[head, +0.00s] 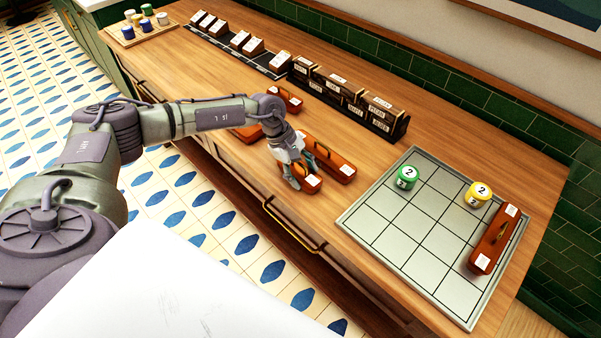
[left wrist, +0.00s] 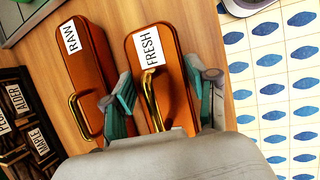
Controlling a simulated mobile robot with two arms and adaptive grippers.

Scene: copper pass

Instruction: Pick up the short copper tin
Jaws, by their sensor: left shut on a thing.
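The short copper tin (head: 313,184) with a brass handle is at the counter's front part in the head view. In the left wrist view the tin (left wrist: 172,64) carries a white label reading FRESH. My left gripper (head: 297,180) is over it, pointing down. In the left wrist view its teal fingers (left wrist: 163,95) lie on either side of the tin, shut on it. I cannot tell whether the tin is clear of the counter. A longer copper tin (head: 333,160), labelled RAW in the left wrist view (left wrist: 88,75), lies close beside it. My right gripper is not in view.
A gridded tray (head: 432,240) to the right holds a green canister (head: 407,178), a yellow canister (head: 479,195) and a long copper tin (head: 490,245). Dark labelled boxes (head: 345,95) stand behind. Another copper tin (head: 287,98) is beyond my arm. Many tray squares are free.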

